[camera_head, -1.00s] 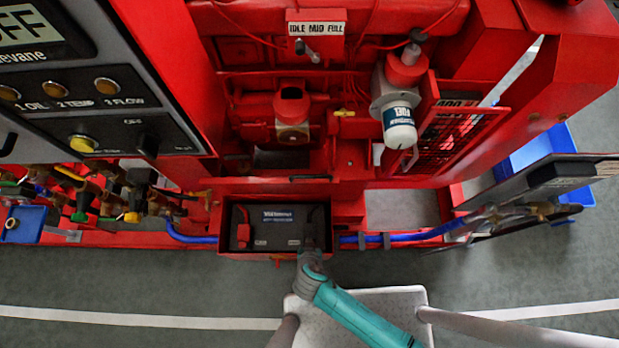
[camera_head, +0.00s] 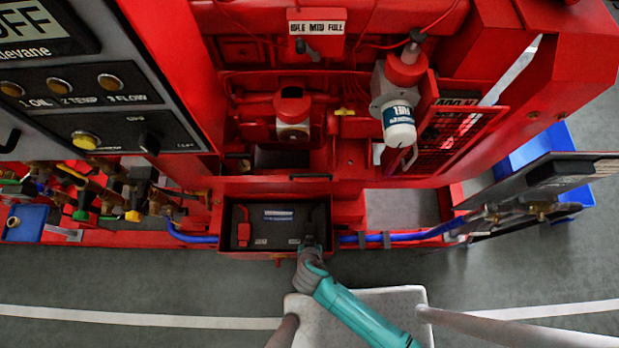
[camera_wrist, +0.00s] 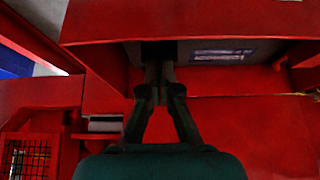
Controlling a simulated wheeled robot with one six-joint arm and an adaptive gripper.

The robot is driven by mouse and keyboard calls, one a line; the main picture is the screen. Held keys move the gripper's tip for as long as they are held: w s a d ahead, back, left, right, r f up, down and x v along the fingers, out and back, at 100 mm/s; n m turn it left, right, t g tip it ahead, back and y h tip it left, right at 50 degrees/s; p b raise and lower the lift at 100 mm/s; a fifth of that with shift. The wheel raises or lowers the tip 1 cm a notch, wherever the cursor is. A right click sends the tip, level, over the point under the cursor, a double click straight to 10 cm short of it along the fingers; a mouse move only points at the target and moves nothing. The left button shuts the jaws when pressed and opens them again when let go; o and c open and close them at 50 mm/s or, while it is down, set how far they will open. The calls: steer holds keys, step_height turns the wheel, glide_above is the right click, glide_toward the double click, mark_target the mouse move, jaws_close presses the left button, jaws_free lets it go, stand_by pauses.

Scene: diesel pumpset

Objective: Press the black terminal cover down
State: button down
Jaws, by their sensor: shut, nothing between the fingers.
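The battery (camera_head: 278,218) sits in a red tray (camera_head: 262,254) at the foot of the red pumpset in the head view. A red terminal cover is on its left side. The black terminal cover (camera_head: 320,222) is on its right side, with a dark lead rising from it, partly hidden by my gripper. My gripper (camera_head: 309,240) is shut and empty, at the right front part of the battery. In the wrist view my gripper (camera_wrist: 157,72) points at a dark spot by the battery's label (camera_wrist: 222,54). I cannot tell whether the fingertips touch the cover.
The red tray wall stands close around the battery. A blue hose (camera_head: 420,235) runs right from the tray. Valves and fittings (camera_head: 105,195) are at the left. A control panel (camera_head: 110,100) is at the upper left.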

steer(key=v, duration=1.1)
steer(key=c, duration=1.8)
jaws_free()
steer(key=shift+s+r, duration=0.15)
steer(key=shift+r, duration=0.1)
steer(key=o, duration=0.4)
steer(key=shift+r, duration=0.1)
steer(key=shift+o, duration=0.3)
steer(key=w+m+g, duration=0.1)
steer(key=m, duration=0.2)
steer(key=w+f+m+g+h, duration=0.1)
steer(key=w+m+g, duration=0.1)
steer(key=m, duration=0.1)
steer(key=w+f+m+g, duration=0.1)
steer(key=w+m, duration=0.1)
steer(key=m, duration=0.1)
steer(key=shift+a+f+m+g+h, duration=0.25)
steer(key=shift+m+g+h, duration=0.05)
steer(key=shift+g, duration=0.1)
steer(key=m+g+y, duration=0.2)
steer(key=m+g, duration=0.3)
steer(key=m, duration=0.3)
glide_toward(310, 234)
steer(key=x, duration=0.3)
steer(key=s+x, duration=0.1)
steer(key=x, duration=0.2)
steer(key=shift+s+a+f, duration=0.1)
steer(key=shift+f, duration=0.05)
jaws_close()
